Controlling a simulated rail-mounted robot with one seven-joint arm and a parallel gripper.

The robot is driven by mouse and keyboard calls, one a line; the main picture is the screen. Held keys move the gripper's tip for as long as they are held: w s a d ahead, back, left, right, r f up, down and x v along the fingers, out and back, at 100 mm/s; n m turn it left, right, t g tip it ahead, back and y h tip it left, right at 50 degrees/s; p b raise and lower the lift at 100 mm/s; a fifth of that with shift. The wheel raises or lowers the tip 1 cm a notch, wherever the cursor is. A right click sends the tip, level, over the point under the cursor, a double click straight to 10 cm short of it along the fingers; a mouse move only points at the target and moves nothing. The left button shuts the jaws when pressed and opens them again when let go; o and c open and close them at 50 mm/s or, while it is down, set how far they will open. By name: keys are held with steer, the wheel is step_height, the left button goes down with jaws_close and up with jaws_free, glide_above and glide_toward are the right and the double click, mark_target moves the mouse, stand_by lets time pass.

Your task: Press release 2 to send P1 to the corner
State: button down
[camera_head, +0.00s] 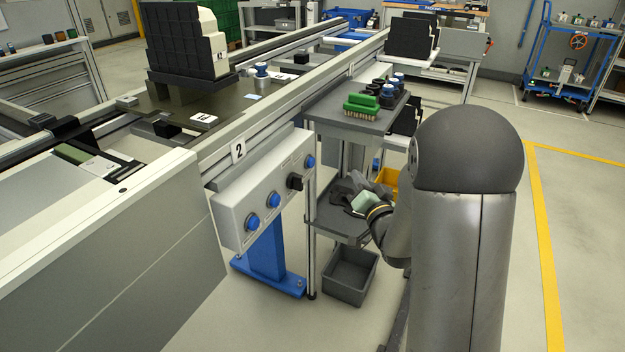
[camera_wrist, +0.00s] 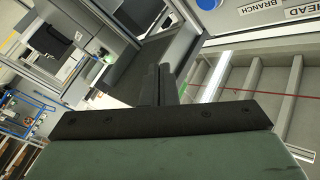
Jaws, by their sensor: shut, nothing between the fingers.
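The white control box (camera_head: 262,180) marked with a 2 plate (camera_head: 238,150) hangs on the side of the conveyor.
A grey bin (camera_head: 350,275) is on the floor below. A blue post foot (camera_head: 268,270) stands under the box.

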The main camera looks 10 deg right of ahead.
mark_target(311, 162)
stand_by(0.4)
steer(key=w+a, duration=0.4)
steer(key=a, duration=0.3)
steer(key=shift+w+a+p, duration=0.2)
steer(key=shift+w+p, duration=0.2)
steer(key=shift+p, duration=0.05)
steer(key=shift+w, duration=0.1)
stand_by(1.8)
steer(key=shift+w+a+b, duration=0.15)
steer(key=shift+a+b, duration=0.2)
steer(key=shift+b, duration=0.1)
